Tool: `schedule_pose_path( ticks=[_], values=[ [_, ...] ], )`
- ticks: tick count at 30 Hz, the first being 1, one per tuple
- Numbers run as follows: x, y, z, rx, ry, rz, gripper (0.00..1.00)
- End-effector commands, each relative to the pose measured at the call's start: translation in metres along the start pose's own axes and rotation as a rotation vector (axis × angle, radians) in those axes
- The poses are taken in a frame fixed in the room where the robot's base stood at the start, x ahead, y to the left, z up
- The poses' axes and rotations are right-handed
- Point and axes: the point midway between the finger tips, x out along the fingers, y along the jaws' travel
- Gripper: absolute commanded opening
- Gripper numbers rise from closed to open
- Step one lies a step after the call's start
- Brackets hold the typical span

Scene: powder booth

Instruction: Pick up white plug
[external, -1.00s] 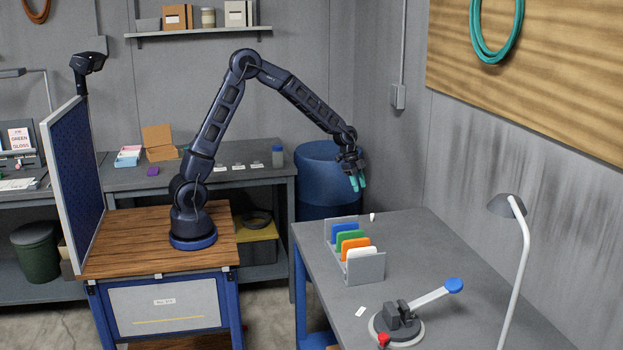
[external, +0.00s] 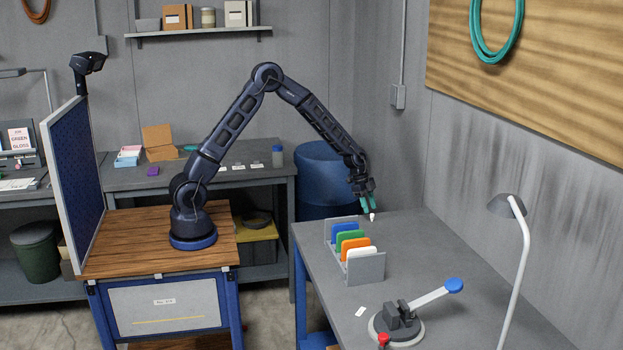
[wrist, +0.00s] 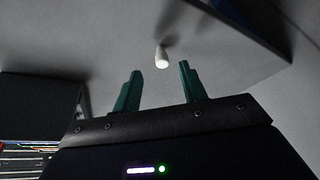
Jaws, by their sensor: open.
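The white plug (external: 373,217) is a small tapered piece standing on the grey table near its back edge. In the wrist view the white plug (wrist: 161,57) shows beyond the fingertips, in line with the gap between them. My gripper (external: 369,205) points down just above the plug in the external view. Its two green fingers are apart with nothing between them, as the wrist view of my gripper (wrist: 158,80) shows. The plug appears clear of both fingers; the exact gap to it is hard to tell.
A grey rack (external: 366,269) with blue, green, orange and white panels stands just in front of the plug. A round clamp fixture (external: 401,330) with a blue-knobbed lever and a lamp (external: 517,250) are nearer the front.

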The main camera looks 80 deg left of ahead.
Motion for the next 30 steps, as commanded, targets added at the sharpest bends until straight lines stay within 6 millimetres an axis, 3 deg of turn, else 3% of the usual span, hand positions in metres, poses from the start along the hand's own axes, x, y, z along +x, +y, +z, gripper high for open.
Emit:
schedule_pose_path(
  ticks=[9,17,19,24,30],
  values=[
    [0.041,-0.003,-0.001,0.000,-0.001,0.002,0.42],
    [0.046,-0.004,-0.001,0.000,-0.001,0.001,0.42],
    [0.046,-0.004,-0.001,0.000,-0.001,0.001,0.34],
    [0.046,-0.004,-0.001,0.000,0.000,0.001,0.01],
    [0.046,-0.004,-0.001,0.000,0.000,0.001,0.00]
  ],
)
